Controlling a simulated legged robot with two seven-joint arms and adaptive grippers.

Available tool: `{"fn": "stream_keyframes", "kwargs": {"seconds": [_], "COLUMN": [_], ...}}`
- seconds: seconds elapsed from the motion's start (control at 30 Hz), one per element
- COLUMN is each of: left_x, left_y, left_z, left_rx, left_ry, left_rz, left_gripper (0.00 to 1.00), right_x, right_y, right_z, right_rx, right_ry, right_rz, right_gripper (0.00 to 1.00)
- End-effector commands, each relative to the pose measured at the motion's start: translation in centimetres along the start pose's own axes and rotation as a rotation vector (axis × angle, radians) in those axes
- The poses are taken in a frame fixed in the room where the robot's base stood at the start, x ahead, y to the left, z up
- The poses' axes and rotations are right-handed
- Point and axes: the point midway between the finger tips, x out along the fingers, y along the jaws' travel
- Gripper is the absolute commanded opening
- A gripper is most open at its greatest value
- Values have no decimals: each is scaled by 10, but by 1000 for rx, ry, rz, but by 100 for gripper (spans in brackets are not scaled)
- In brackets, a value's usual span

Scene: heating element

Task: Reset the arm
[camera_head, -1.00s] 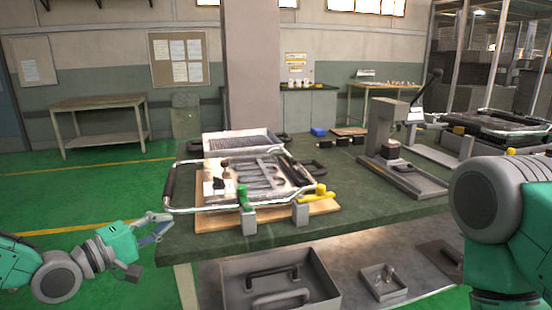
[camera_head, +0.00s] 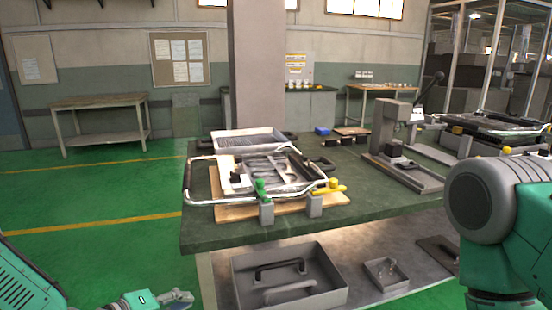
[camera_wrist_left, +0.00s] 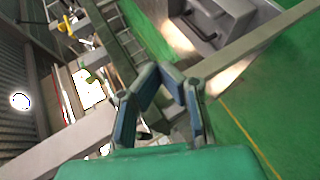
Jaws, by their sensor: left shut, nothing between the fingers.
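My left gripper (camera_head: 178,299) is low at the bottom left in the head view, in front of the workbench and below its top. In the left wrist view its fingers (camera_wrist_left: 167,72) meet at their tips, shut with nothing between them. My left arm (camera_head: 25,280) shows at the bottom left corner. My right arm (camera_head: 500,215) fills the right edge, and its gripper is out of view. The heating element fixture (camera_head: 265,175) with its chrome handle frame lies on a wooden board on the green workbench (camera_head: 225,237), apart from both arms.
A grey bin (camera_head: 240,278) with handles and a small tray (camera_head: 386,274) sit on the bench's lower shelf. A press (camera_head: 398,150) stands on the bench at the right. A side table (camera_head: 98,108) is at the back left. The green floor (camera_head: 100,240) at left is clear.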

Motion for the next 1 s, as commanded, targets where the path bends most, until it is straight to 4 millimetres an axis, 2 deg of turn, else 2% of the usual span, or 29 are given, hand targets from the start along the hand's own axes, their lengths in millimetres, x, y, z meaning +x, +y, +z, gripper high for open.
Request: {"fn": "stream_keyframes", "kwargs": {"seconds": [0.03,0.17,0.2,0.27,0.3,0.4,0.5,0.6,0.7,1.0], "left_x": [-1,-18,-29,-50,-67,-113,-154,-182,-196,-197], "left_y": [-19,-81,-103,-136,-156,-198,-225,-239,-245,-244], "left_z": [20,72,90,113,127,151,162,167,168,169], "left_rx": [31,154,207,289,346,479,588,661,695,703], "left_ry": [-29,-111,-148,-207,-251,-360,-455,-522,-554,-558], "left_rz": [-65,-282,-363,-485,-564,-739,-870,-954,-993,-1001], "left_gripper": [0,0,0,0,0,0,0,0,0,0], "right_x": [-1,-3,-4,-4,-5,-6,-8,-8,-8,-8], "right_y": [0,0,0,0,0,0,0,0,0,0], "right_z": [0,0,0,0,0,0,0,0,0,0], "right_rx": [0,0,0,0,0,1,1,1,0,0], "right_ry": [0,0,0,0,0,0,0,0,0,0], "right_rz": [0,0,0,0,0,0,0,0,0,0], "right_gripper": [35,35,35,35,35,35,35,35,35,35]}}
